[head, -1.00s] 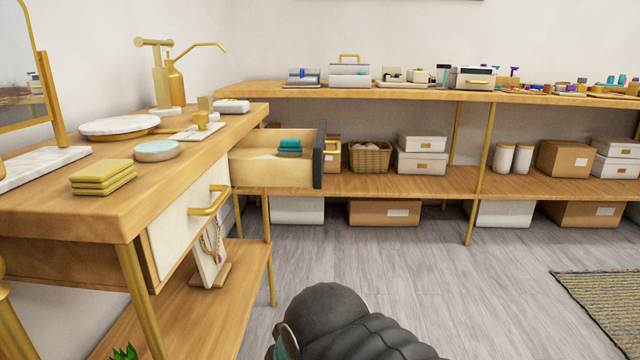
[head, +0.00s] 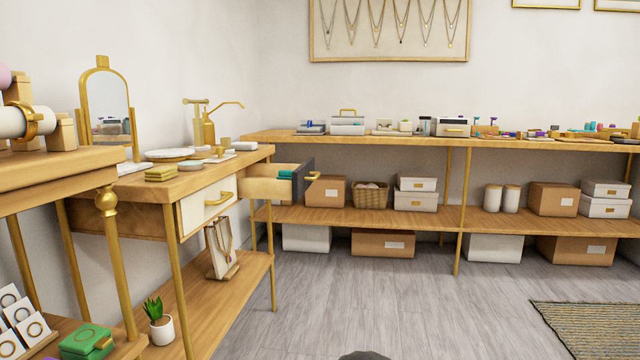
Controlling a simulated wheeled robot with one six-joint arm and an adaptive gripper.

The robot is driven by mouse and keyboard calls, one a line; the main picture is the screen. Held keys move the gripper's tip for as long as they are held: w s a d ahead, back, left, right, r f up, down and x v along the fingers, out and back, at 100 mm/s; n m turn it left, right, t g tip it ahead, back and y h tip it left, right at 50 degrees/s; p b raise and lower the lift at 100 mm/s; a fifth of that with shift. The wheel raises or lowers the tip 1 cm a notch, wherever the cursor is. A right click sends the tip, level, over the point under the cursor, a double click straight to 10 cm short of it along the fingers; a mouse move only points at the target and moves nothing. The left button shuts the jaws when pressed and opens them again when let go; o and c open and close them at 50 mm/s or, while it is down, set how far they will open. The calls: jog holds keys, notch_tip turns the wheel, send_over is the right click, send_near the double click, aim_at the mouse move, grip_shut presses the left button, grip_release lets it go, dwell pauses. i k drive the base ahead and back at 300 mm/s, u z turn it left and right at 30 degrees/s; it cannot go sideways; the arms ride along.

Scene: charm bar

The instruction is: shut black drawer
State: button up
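The black drawer (head: 302,185) has a dark front with a gold handle and pale wooden sides. It stands pulled out from the far end of the wooden side table (head: 188,189). Teal items (head: 286,174) lie inside it. A second drawer with a white front (head: 206,206) and a gold handle sits shut, nearer in the same table. Only a small dark part of my own body shows at the bottom edge. My gripper is not in view.
A long wall counter (head: 375,139) runs along the back, with boxes and a basket (head: 370,196) on its lower shelf. A display table (head: 60,180) stands at the near left. Grey floor is clear in the middle; a woven rug (head: 585,325) lies at right.

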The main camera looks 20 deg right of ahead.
aim_at(257, 180)
jog(key=z, duration=0.65)
jog(key=i, duration=0.55)
jog(key=z, duration=0.85)
jog(key=i, duration=0.6)
jog(key=u, duration=0.55)
jog(key=i, duration=0.85)
jog(key=u, duration=0.8)
